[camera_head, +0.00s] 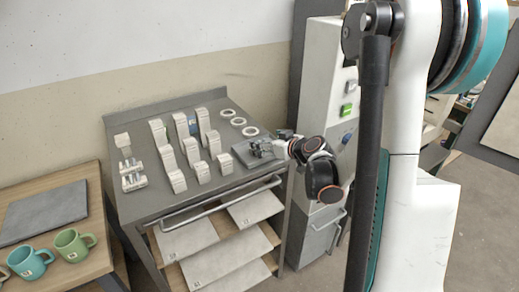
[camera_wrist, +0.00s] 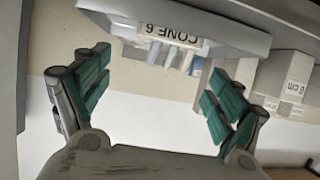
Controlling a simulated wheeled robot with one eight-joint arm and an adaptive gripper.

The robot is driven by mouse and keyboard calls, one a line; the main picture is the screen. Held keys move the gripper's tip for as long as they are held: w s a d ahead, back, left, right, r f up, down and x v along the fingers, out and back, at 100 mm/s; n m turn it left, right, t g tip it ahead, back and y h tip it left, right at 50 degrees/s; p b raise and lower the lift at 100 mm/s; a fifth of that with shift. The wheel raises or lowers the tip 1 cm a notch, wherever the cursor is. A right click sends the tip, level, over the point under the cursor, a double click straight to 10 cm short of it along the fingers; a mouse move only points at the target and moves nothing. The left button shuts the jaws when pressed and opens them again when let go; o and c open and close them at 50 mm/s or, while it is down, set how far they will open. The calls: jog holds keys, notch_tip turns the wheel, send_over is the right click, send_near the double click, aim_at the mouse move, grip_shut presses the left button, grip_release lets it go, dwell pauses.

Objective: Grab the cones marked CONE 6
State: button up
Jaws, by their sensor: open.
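In the wrist view, a white label reading CONE 6 (camera_wrist: 172,36), upside down, is on the grey holder near the top. Several small slanted cones (camera_wrist: 170,57) show just below the label, in white and pale blue-grey. My gripper (camera_wrist: 158,66) is open, its teal-padded fingers on either side of the cones in the picture. I cannot tell whether either finger touches them. In the head view my gripper (camera_head: 262,149) is over the right side of the grey worktop (camera_head: 150,211), and the CONE 6 label cannot be made out there.
A block with a 6 cm label (camera_wrist: 294,87) stands right of my gripper in the wrist view. White posts (camera_head: 203,171) stand in rows on the worktop, with white rings (camera_head: 238,121) behind. Small racks (camera_head: 133,182) are at its left. Mugs (camera_head: 72,245) stand on a wooden table.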

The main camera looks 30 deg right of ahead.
aim_at(260, 140)
jog(key=x, duration=0.1)
jog(key=b+x, duration=0.1)
jog(key=x, duration=0.1)
jog(key=b+x, duration=0.1)
jog(key=shift+a+f, duration=0.3)
jog(key=shift+f, duration=0.1)
jog(key=shift+w, duration=0.45)
jog(key=c, duration=1.2)
